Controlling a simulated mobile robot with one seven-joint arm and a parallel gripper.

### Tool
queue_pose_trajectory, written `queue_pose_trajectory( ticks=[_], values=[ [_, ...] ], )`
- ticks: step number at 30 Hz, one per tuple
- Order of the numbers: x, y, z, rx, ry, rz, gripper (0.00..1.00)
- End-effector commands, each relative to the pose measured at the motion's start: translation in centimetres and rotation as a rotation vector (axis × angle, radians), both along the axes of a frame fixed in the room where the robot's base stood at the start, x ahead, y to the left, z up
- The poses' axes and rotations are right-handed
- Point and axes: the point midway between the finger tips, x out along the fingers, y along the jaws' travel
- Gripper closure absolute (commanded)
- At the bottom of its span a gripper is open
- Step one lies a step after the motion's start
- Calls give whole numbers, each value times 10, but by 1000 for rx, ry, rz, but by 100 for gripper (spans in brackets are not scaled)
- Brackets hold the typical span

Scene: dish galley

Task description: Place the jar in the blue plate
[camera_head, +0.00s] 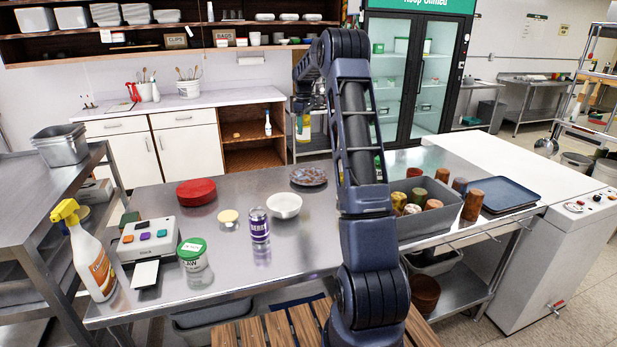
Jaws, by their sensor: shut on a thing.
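My gripper (309,102) is at the end of my raised arm, high above the back of the steel table. Its fingers are small and dark and hard to make out. A yellowish, jar-like thing (303,126) shows right below it, and my gripper appears shut on it, clear of the table. A round plate (308,176) with a mottled blue-brown surface lies flat on the table below it in the picture; nothing is seen on it. Another jar, with a green lid (194,262), stands upright at the front left of the table.
A grey bin (409,228) with several cups and a dark blue tray (499,195) are right. Bare steel surrounds the plate.

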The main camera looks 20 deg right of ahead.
Motion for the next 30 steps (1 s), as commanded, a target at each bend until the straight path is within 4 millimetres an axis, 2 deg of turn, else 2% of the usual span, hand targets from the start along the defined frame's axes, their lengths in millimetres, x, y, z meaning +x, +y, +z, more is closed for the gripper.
queue_pose_trajectory(
  ticks=[3,8,24,30],
  values=[
    [3,-19,1,0,-1,-53,74],
    [4,-26,-9,1,1,-75,74],
    [4,-26,-121,0,1,-74,74],
    [4,-26,-149,0,0,-74,74]
  ],
)
